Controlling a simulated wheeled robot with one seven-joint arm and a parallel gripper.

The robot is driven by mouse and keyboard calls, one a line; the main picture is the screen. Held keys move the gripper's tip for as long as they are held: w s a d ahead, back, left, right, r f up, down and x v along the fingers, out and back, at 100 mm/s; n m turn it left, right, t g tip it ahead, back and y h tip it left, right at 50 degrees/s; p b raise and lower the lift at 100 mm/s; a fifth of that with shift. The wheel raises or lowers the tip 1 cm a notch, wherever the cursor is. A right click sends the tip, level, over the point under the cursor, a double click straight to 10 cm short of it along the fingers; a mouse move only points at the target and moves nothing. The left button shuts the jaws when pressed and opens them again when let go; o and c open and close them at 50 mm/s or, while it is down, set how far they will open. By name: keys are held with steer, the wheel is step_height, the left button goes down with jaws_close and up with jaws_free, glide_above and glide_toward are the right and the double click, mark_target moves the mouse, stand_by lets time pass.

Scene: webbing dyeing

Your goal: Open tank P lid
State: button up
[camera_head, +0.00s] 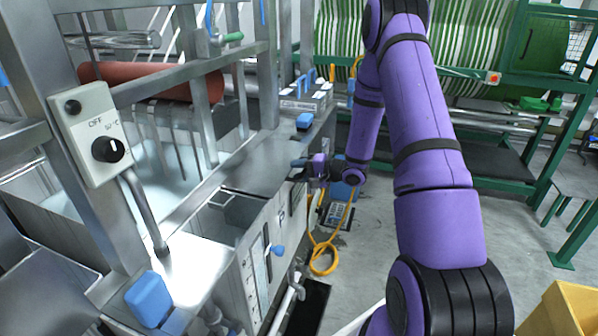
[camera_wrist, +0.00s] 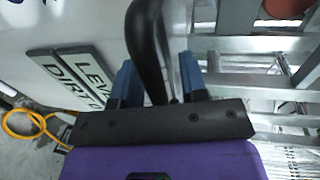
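A flat grey steel cover (camera_head: 262,166), which looks like the tank lid, lies over the tank top at the middle of the head view. My gripper (camera_head: 299,163) is at the cover's right edge. In the wrist view, the blue fingers of my gripper (camera_wrist: 157,78) stand apart on either side of a curved black handle (camera_wrist: 148,38). A gap shows beside the handle, so the fingers do not look closed on it. The handle's lower end is hidden behind the gripper body.
An open steel compartment (camera_head: 222,218) is nearer to me. A control box (camera_head: 98,135) with a dial hangs on the frame at left. A yellow hose (camera_head: 323,258) lies on the floor. White labels (camera_wrist: 80,68) sit beside the handle. A green rack (camera_head: 540,130) stands at right.

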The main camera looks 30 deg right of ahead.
jaws_close()
steer(key=shift+r, duration=0.35)
step_height(320, 180, up, 12)
steer(key=g+h, duration=0.5)
steer(key=g, duration=0.1)
glide_above(285, 166)
steer(key=w+a+r+g+h, duration=0.2)
steer(key=w+a+r+g, duration=0.1)
steer(key=w+a+r, duration=0.3)
steer(key=shift+w+a+r, duration=0.15)
steer(key=shift+w+a, duration=1)
steer(key=shift+w, duration=1)
